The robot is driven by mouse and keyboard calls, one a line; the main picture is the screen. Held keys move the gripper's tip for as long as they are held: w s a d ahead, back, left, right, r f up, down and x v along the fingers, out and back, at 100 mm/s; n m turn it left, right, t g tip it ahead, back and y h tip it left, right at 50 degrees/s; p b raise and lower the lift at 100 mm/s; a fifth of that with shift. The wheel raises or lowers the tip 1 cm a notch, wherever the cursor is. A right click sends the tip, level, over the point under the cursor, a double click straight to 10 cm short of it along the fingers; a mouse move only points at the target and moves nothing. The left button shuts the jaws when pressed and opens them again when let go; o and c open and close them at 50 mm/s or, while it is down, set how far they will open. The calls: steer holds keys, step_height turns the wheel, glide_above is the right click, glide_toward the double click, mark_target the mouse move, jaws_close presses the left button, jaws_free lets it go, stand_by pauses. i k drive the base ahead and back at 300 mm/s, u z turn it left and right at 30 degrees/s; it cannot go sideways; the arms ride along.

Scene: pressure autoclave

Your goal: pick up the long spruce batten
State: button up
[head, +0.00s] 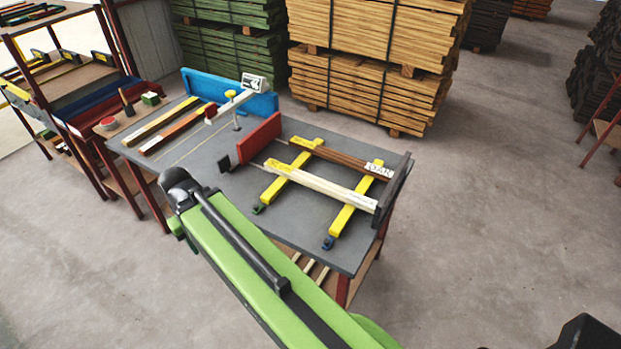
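A long pale, whitish batten (320,185) lies across two yellow bearers (345,212) on the grey bench (220,187). It looks like spruce, but I cannot confirm the wood. A dark brown batten (342,160) lies behind it on the same bearers, apart from it. At the left of the bench lie a yellowish batten (160,121) with a dark stripe and a red-brown batten (176,133). My green arm reaches in from the bottom to a dark joint at the bench's left front edge. My gripper is out of sight, so its hold cannot be seen.
A red plate (258,138) and a dark plate (395,188) stand at the ends of the bearer area. A blue board (230,90) and a yellow-knobbed device (232,96) are at the back. Timber stacks (370,60) stand behind; a red-framed shelf (85,85) is left. Open floor lies right.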

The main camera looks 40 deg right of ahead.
mark_target(359, 201)
steer(key=i, duration=0.85)
steer(key=z, duration=0.05)
